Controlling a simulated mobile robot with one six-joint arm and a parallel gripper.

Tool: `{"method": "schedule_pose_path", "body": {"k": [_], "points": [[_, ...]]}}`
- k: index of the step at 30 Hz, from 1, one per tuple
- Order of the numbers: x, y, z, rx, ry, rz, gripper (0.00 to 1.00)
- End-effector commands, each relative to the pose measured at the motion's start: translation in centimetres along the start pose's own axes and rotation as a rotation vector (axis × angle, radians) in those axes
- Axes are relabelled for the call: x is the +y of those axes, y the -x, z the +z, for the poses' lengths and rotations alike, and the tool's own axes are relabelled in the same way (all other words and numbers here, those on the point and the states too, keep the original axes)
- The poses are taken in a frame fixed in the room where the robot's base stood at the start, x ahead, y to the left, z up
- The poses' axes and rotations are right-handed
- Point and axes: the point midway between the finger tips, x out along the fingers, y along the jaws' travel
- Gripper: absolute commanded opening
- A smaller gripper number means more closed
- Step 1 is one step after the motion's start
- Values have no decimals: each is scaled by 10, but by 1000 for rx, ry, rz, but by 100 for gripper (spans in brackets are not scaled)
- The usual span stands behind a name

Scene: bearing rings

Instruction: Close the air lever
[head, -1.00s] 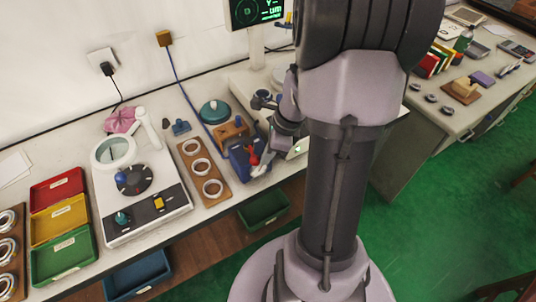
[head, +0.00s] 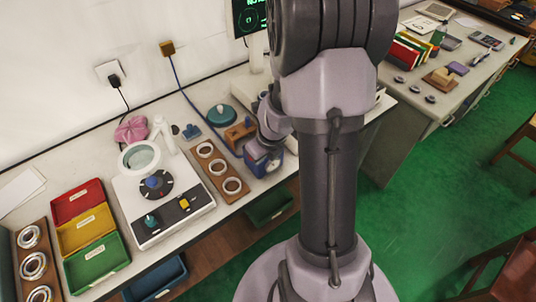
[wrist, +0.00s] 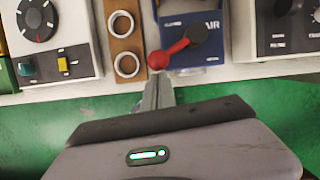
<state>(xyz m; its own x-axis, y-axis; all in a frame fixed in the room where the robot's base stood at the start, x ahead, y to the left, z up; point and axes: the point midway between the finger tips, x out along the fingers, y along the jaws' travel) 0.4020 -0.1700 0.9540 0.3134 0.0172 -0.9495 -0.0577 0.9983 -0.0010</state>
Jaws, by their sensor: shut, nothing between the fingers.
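The air box (wrist: 207,70) is blue with a dark face marked AIR in the wrist view. Its red lever (wrist: 178,49) runs from a dark round pivot at upper right down to a red ball knob at lower left. My gripper (wrist: 156,82) is shut and empty. In the picture its fingertips lie just below the knob; I cannot tell whether they touch it. In the head view the blue box (head: 277,163) shows beside my wrist, which hides the lever and fingers.
A wooden board with white rings (head: 218,167) stands left of the box. Further left is a tester with a dial (head: 160,200) and a magnifier. Red, yellow and green trays (head: 90,225) lie at the left. A teal round object (head: 221,115) sits behind.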

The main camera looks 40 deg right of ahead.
Motion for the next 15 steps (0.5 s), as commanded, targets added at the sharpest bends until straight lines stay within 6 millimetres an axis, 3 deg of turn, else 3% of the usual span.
{"method": "schedule_pose_path", "body": {"k": [3, 15], "points": [[7, 1, 8, 1, -90, -30, 0], [18, -8, 27, 1, -89, -29, 0]]}}
